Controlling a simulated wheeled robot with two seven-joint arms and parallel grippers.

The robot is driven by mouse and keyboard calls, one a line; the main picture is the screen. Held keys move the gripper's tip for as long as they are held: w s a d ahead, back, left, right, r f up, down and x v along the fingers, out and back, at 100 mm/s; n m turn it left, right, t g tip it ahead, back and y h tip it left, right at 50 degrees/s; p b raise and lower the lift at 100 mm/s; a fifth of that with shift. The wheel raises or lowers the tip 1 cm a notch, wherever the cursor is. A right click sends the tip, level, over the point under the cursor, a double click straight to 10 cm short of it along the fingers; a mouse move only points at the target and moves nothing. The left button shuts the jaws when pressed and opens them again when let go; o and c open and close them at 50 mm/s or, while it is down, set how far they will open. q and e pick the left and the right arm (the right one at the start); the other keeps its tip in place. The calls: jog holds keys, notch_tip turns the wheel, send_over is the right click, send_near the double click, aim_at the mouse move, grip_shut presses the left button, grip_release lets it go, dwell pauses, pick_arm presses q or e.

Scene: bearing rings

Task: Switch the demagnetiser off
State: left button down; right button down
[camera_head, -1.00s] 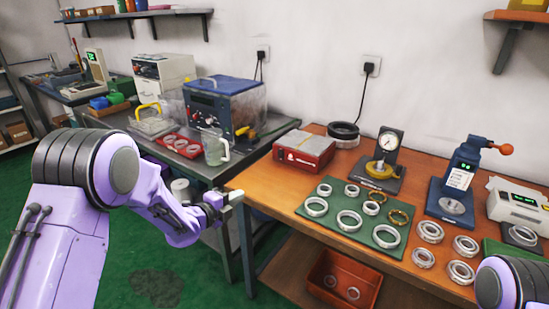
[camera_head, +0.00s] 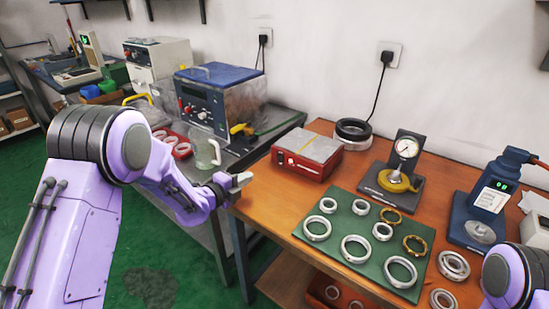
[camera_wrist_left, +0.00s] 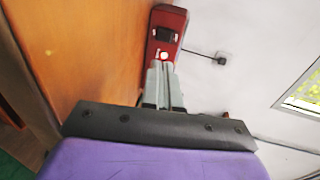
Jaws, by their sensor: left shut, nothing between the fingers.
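The demagnetiser looks to be the red box with a grey top plate (camera_head: 307,155) at the back left of the wooden table; it has small controls on its front. In the left wrist view its red front (camera_wrist_left: 178,20) shows a black switch-like part (camera_wrist_left: 167,34) and a bright round spot (camera_wrist_left: 163,56). My left gripper (camera_head: 243,178) is shut and empty, in front of and left of the box at the table's left edge. In the left wrist view its fingertips (camera_wrist_left: 161,64) appear just below the bright spot; I cannot tell if they touch. My right gripper is out of view.
A green mat (camera_head: 338,246) with several rings lies in front of the box. A dial gauge stand (camera_head: 404,165) and black rings (camera_head: 353,131) stand to the right and behind. A glass jug (camera_head: 206,152) and a blue-topped machine (camera_head: 218,98) stand on the grey bench at left.

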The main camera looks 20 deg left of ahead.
pick_arm(q)
jog(key=shift+s+r, duration=0.2)
jog(key=shift+s, duration=0.05)
jog(key=p, duration=0.2)
send_near(278, 157)
jog(key=x, duration=0.5)
jog(key=shift+w+d+f, duration=0.15)
jog(key=shift+d+f, duration=0.05)
jog(key=shift+f, duration=0.1)
jog(key=shift+w+d, duration=0.15)
jog(key=shift+w, duration=0.35)
jog(key=shift+r, duration=0.1)
